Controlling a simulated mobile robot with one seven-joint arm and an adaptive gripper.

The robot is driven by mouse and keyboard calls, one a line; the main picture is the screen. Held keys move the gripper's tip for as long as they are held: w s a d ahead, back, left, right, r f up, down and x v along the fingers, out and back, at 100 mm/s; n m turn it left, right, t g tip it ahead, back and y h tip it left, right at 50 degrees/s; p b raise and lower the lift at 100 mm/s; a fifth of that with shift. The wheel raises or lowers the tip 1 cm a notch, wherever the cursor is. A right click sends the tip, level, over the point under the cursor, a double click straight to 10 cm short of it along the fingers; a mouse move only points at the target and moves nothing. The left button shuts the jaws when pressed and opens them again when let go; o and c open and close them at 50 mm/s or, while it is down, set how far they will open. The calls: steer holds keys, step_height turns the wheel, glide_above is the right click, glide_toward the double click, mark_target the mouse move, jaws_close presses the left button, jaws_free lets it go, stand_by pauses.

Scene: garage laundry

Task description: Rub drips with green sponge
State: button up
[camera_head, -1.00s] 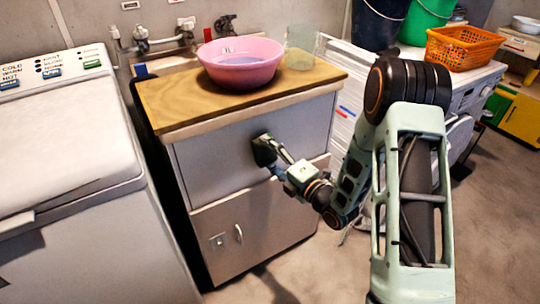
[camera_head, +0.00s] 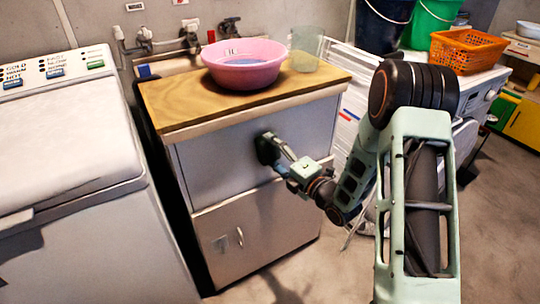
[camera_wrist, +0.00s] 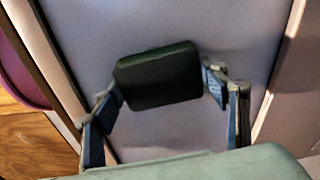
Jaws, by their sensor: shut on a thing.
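The dark green sponge (camera_wrist: 158,76) is between my gripper's (camera_wrist: 165,95) two fingers in the wrist view. The fingers are shut on its two ends. In the head view, my gripper (camera_head: 280,159) holds the sponge (camera_head: 267,148) at the upper front panel (camera_head: 220,150) of the grey cabinet. The sponge looks to be against the panel or very close to it. I cannot make out any drips on the panel in either view.
A pink basin (camera_head: 243,62) and a clear container (camera_head: 306,48) stand on the cabinet's wooden top (camera_head: 180,102). A white washing machine (camera_head: 70,150) stands at left. An orange basket (camera_head: 464,50) and buckets are at back right.

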steer(key=w+d, duration=0.1)
steer(key=d+b, duration=0.1)
steer(key=shift+w+d+f, duration=0.1)
steer(key=shift+w+d, duration=0.2)
steer(key=shift+w, duration=0.1)
steer(key=shift+b, duration=0.55)
steer(key=shift+a, duration=0.1)
steer(key=shift+s+a+b, duration=0.6)
steer(key=shift+a, duration=0.25)
steer(key=shift+s+a+b, duration=0.55)
steer(key=shift+s+a, duration=0.05)
steer(key=shift+a, duration=0.2)
steer(key=shift+d, duration=0.1)
steer(key=b+v, duration=0.2)
steer(key=v, duration=0.2)
steer(key=shift+s+f, duration=0.15)
steer(key=shift+s, duration=0.1)
steer(key=shift+s+d+b, duration=0.35)
steer(key=shift+s+b, duration=0.1)
steer(key=shift+s, duration=0.3)
